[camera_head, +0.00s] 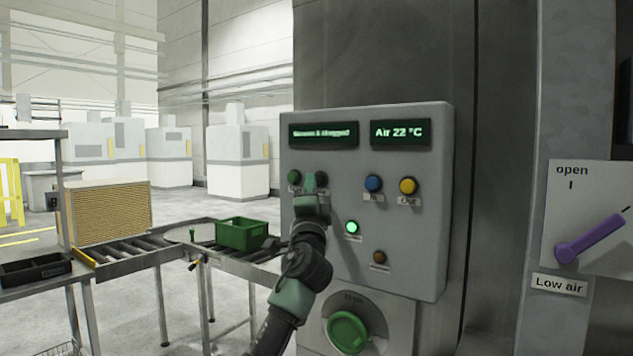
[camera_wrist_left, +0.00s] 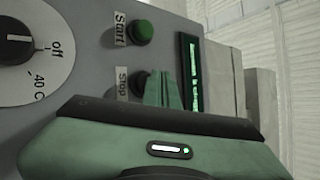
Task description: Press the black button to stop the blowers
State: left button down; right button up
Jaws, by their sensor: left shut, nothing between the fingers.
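The black button (camera_wrist_left: 138,83), labelled Stop, sits on the grey control panel (camera_head: 420,225) below the green Start button (camera_wrist_left: 143,32) in the left wrist view. In the head view the black button (camera_head: 321,179) is partly covered by my left gripper (camera_head: 309,184). My left gripper is shut and empty, its green fingertips (camera_wrist_left: 162,90) right at the black button. I cannot tell whether they touch it. The green Start button (camera_head: 294,177) is just left of the gripper in the head view. My right gripper is not in view.
The panel also has a blue button (camera_head: 373,183), a yellow button (camera_head: 409,186), a lit green lamp (camera_head: 352,227), a dim brown lamp (camera_head: 379,257) and displays, one reading Air 22 °C (camera_head: 400,133). A green knob (camera_head: 347,331) is below. A purple lever (camera_head: 590,238) is at the right.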

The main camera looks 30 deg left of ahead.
pick_arm(q)
jog(key=shift+w+b, duration=0.3)
jog(key=shift+w, duration=0.15)
dwell(0.4)
dwell(0.3)
jog(key=shift+s+p, duration=0.4)
jog(key=shift+s, duration=0.5)
jog(key=s+p, duration=0.1)
jog(key=s, duration=0.4)
jog(key=shift+a+p, duration=0.2)
jog(key=shift+p, duration=0.15)
jog(key=shift+f, duration=0.1)
